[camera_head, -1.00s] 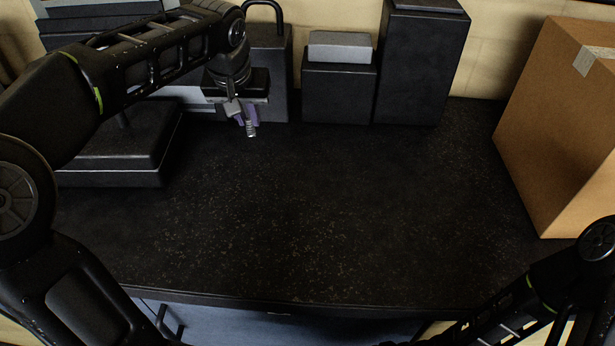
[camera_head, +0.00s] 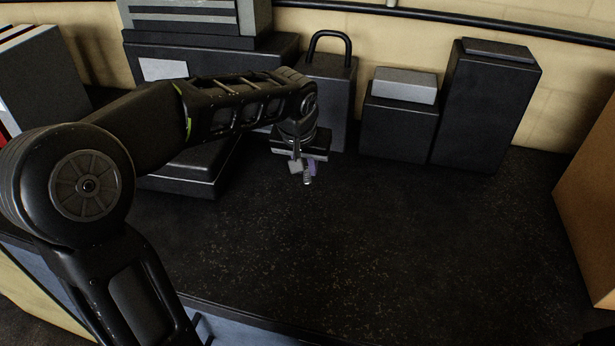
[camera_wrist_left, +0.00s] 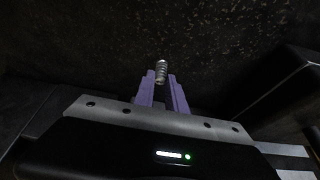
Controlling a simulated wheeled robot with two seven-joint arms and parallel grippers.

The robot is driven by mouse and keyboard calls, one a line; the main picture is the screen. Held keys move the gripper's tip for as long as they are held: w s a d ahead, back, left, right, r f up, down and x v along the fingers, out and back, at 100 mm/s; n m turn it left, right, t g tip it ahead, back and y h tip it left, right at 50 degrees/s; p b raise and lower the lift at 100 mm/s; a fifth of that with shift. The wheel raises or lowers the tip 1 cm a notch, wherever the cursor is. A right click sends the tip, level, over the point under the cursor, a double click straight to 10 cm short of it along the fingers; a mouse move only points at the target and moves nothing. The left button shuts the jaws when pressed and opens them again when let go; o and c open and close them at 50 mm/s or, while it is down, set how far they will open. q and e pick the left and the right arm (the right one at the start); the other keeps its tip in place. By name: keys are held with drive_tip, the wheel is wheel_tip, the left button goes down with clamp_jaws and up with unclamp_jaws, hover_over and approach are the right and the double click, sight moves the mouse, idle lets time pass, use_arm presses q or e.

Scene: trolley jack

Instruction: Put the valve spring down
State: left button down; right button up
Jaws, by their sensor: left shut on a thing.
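The valve spring (camera_head: 307,180) is a small grey metal coil near the back of the dark speckled worktop (camera_head: 330,260). My left gripper (camera_head: 304,170) reaches over the worktop from the left and points down, shut on the spring. In the left wrist view the spring (camera_wrist_left: 161,71) sits between the tips of the purple fingers (camera_wrist_left: 160,84) and sticks out past them. I cannot tell whether the spring's lower end touches the worktop. My right gripper is out of view.
A black box with a looped handle (camera_head: 330,85) stands behind the gripper. Black blocks (camera_head: 398,130) and a tall black box (camera_head: 487,105) stand at the back. A low black case (camera_head: 190,175) is to the left, a cardboard box (camera_head: 590,200) at right. The middle is clear.

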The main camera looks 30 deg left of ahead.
sight(306, 177)
use_arm(q)
wheel_tip(306, 177, down, 3)
drive_tip(key=shift+f, duration=0.35)
drive_tip(key=shift+f, duration=0.2)
drive_tip(key=c, duration=1.4)
unclamp_jaws()
drive_tip(key=shift+o, duration=0.2)
drive_tip(key=shift+r, duration=0.1)
